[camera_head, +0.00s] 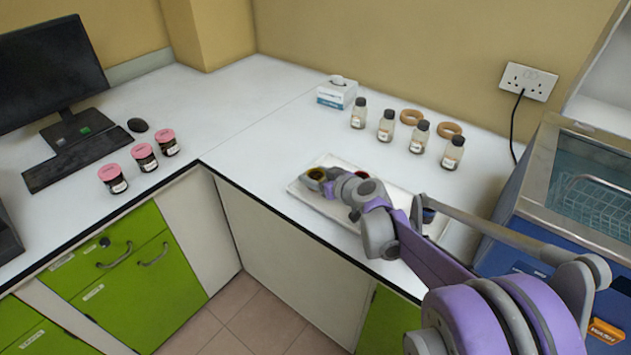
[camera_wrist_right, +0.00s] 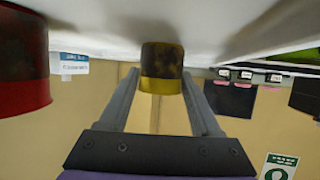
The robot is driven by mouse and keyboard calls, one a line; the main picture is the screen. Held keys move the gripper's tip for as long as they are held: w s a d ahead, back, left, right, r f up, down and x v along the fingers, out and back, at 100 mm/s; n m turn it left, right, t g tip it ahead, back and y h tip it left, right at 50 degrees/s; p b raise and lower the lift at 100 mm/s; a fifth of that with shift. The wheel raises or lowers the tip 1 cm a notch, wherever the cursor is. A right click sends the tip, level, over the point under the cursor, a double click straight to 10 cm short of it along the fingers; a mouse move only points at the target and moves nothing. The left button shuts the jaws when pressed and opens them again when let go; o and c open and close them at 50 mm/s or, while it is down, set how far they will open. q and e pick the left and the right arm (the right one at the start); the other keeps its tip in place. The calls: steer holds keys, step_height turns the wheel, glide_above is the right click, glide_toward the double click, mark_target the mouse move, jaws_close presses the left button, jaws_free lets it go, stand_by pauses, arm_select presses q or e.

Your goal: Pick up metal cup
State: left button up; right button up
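The metal cup (camera_head: 315,176) with yellowish contents stands at the left end of a white tray. In the right wrist view, which is upside down, it shows as a dark and yellow cup (camera_wrist_right: 162,66) between my fingertips. My right gripper (camera_head: 331,178) reaches in from the right at the cup. In the wrist view its two fingers (camera_wrist_right: 160,78) are spread, one on each side of the cup. I cannot tell whether they touch it. The cup seems to rest on the tray. My left gripper is not in view.
A second cup with reddish contents (camera_head: 361,174) stands on the white tray (camera_head: 307,198), close to my right gripper; a red cup (camera_wrist_right: 22,70) looms in the wrist view. Several dark-capped bottles (camera_head: 386,126) and a blue-white box (camera_head: 337,93) stand behind. Counter left of the tray is clear.

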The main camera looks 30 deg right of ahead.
steer(key=c, duration=0.9)
jaws_close()
steer(key=shift+r, duration=0.15)
